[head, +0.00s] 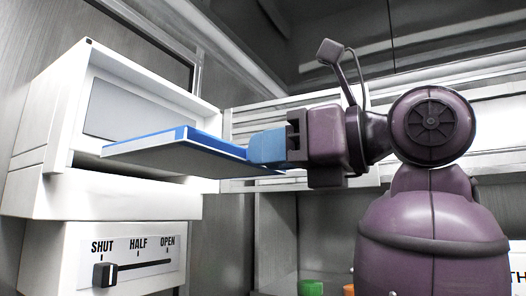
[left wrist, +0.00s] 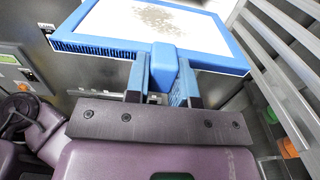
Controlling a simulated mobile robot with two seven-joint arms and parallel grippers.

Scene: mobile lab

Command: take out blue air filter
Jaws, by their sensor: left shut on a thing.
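The blue air filter (head: 185,148) is a flat panel with a blue frame, held roughly level in front of the white housing's (head: 52,110) dark slot. Its near left corner shows clear of the housing front; I cannot tell whether its far edge is still within the slot. In the left wrist view the filter (left wrist: 105,18) shows a white face with a brown dirty patch. My left gripper (head: 270,147) is shut on the filter's blue grip block; its two fingers (left wrist: 163,85) flank the block in the wrist view. My right gripper is not in view.
Below the housing, a slider knob (head: 105,273) stands at SHUT on a panel marked SHUT, HALF, OPEN. Slatted white shelving (head: 260,97) runs behind my arm. A green object (head: 310,287) and an orange one (head: 348,290) sit low at the bottom.

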